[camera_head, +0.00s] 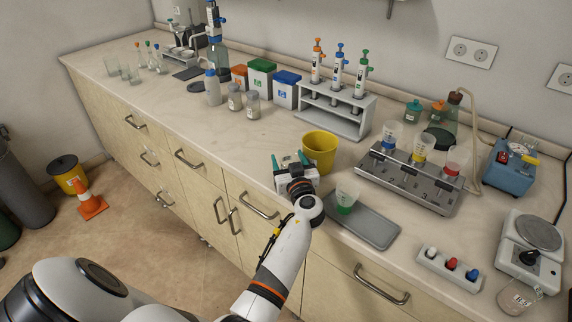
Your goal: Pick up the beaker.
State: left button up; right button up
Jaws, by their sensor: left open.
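My left gripper (289,161) is open over the front part of the counter, just left of a yellow cup (320,148). Nothing shows between its fingers. A clear beaker with green contents (346,196) stands on a grey tray (374,226), to the right of my left wrist. A clear glass beaker (519,296) stands at the lower right corner near the counter edge. Small glass beakers (112,66) stand at the far left end. I cannot tell which beaker is meant. My right gripper is out of view.
A white stand (338,112) holds pipettes behind. The front-left counter (215,128) is clear.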

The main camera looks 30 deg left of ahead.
pick_arm(q)
jog(key=shift+s+d, duration=0.1)
jog(key=shift+d, duration=0.05)
jog(key=shift+s+d+r, duration=0.1)
jog(key=shift+d+r, duration=0.05)
jog(key=shift+c, duration=2.3)
jog(key=c, duration=0.3)
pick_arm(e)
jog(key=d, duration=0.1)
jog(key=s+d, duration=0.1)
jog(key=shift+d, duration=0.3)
pick_arm(q)
jog(key=shift+r, duration=0.4)
notch_tip(320, 180, up, 9)
jog(key=shift+r, duration=0.1)
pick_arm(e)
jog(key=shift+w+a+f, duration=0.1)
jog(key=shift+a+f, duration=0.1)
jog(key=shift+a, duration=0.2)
